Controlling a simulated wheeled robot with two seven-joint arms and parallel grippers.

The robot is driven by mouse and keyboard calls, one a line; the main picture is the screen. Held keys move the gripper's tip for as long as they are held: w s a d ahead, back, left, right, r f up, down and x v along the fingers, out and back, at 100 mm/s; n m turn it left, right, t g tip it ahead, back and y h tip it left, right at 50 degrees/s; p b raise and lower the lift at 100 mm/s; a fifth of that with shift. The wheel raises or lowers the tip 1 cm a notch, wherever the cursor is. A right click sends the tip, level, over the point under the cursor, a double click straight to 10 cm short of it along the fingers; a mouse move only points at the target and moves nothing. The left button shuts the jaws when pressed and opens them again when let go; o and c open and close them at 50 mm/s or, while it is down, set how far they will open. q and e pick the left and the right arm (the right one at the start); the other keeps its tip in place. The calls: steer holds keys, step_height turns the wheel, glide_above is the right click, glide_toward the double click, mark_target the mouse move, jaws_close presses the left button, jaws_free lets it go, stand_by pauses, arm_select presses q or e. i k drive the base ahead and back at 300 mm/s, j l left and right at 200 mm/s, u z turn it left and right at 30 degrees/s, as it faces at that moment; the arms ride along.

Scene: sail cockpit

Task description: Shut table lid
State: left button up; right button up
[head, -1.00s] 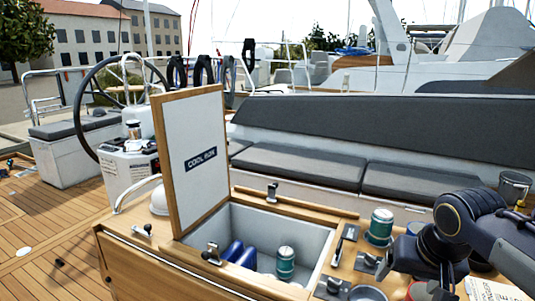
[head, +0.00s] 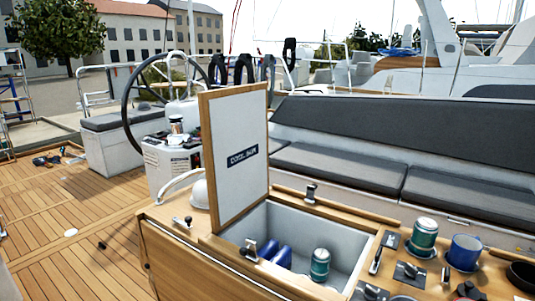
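The table lid (head: 236,187) stands open, upright on the left side of the cool box in the head view. Its white inner face carries a "COOL BOX" label and has a wooden frame. The open cool box (head: 345,232) sits in the wooden table (head: 190,262). Inside are a green can (head: 320,264) and blue items (head: 277,252) at the left, partly hidden by the near rim. Neither of my grippers shows in the head view now.
On the table's right side stand a green can (head: 424,236), a blue mug (head: 464,252) and a dark bowl (head: 522,276), among metal latches. A steering wheel (head: 160,100) and pedestal are behind the lid. Grey cushioned benches (head: 345,172) lie behind the table. The deck at left is mostly clear.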

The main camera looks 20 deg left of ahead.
mark_target(234, 119)
steer(key=i+j+z, duration=0.1)
steer(key=j+z, duration=0.75)
steer(key=j, duration=0.15)
steer(key=j+z, duration=0.1)
steer(key=j, duration=0.7)
steer(key=j+z, duration=0.1)
steer(key=j, duration=0.75)
steer(key=k+j+z, duration=0.1)
steer(key=j, duration=0.7)
steer(key=i+j+z, duration=0.25)
steer(key=k+l, duration=0.05)
steer(key=l, duration=0.05)
